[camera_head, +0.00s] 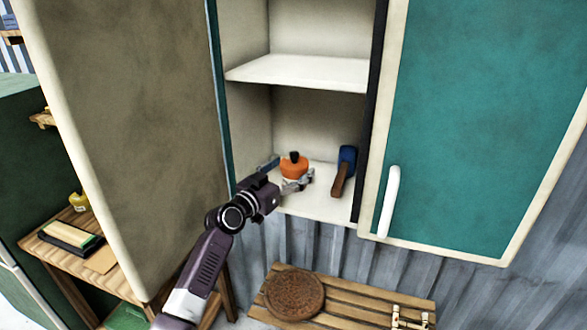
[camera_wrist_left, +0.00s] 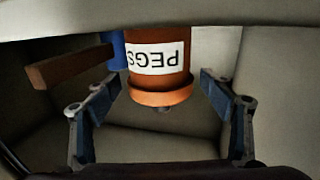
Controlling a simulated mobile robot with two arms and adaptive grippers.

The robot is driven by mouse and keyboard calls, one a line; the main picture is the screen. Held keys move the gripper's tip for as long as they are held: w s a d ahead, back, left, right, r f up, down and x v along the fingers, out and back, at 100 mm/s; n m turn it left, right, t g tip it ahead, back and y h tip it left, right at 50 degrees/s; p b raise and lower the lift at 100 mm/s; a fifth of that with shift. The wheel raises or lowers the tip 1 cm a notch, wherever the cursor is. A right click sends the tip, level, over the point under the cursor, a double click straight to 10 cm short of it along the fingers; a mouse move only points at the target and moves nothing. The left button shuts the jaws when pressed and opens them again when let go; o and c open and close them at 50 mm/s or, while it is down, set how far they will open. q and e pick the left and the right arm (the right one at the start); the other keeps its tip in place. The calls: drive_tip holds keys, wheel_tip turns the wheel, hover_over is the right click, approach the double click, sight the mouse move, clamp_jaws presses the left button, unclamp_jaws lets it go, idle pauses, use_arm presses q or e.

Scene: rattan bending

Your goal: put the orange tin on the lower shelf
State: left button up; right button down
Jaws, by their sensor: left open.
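The orange tin (camera_head: 294,167) with a dark knob on top stands upright on the lower shelf (camera_head: 327,207) of the open cabinet. In the left wrist view the tin (camera_wrist_left: 158,88) appears upside down, with a white PEGS label. My left gripper (camera_head: 283,177) reaches into the cabinet at the tin. Its fingers are spread, one on each side of the tin in the wrist view (camera_wrist_left: 161,95), with a visible gap on both sides. The tin's lower part is partly hidden by a finger in the head view. My right gripper is not in view.
A blue-headed tool with a brown handle (camera_head: 342,172) stands close to the right of the tin. The upper shelf (camera_head: 300,72) is empty where visible. A teal door (camera_head: 480,120) is at the right. A slatted wooden bench (camera_head: 365,310) with a round brown mat (camera_head: 293,294) is below.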

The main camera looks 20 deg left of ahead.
use_arm(q)
drive_tip(key=b+v, duration=0.1)
drive_tip(key=v, duration=0.4)
drive_tip(key=shift+s+a+f+b, duration=0.1)
drive_tip(key=shift+s+b, duration=0.25)
drive_tip(key=shift+b, duration=0.05)
drive_tip(key=shift+s+a, duration=0.15)
drive_tip(key=shift+s, duration=0.25)
